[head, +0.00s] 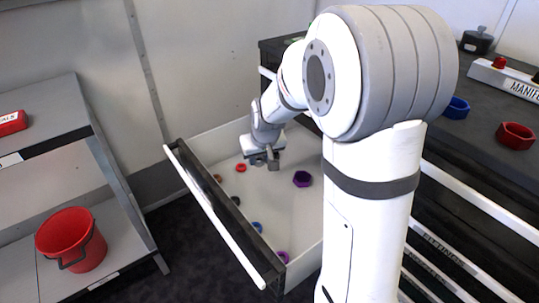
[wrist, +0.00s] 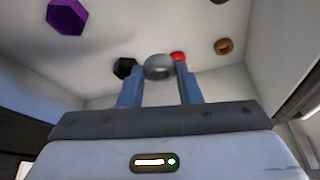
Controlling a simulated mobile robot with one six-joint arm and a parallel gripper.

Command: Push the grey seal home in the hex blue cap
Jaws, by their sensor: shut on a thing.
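My gripper (head: 272,158) is over the open drawer (head: 212,222). In the wrist view its two blue fingers (wrist: 160,80) are shut on a grey ring, the grey seal (wrist: 159,67). The seal is too small to make out clearly in the head view. A blue cap (head: 456,108) stands on the dark bench top at the right, far from my gripper and partly behind my arm. It looks hexagonal, and its inside cannot be made out.
The drawer holds a purple hex cap (head: 302,179), a red ring (head: 241,168) and several other small coloured parts. In the wrist view a black hex part (wrist: 125,67) shows beside the seal. A red hex cap (head: 516,135) and a manifold block (head: 505,78) sit on the bench.

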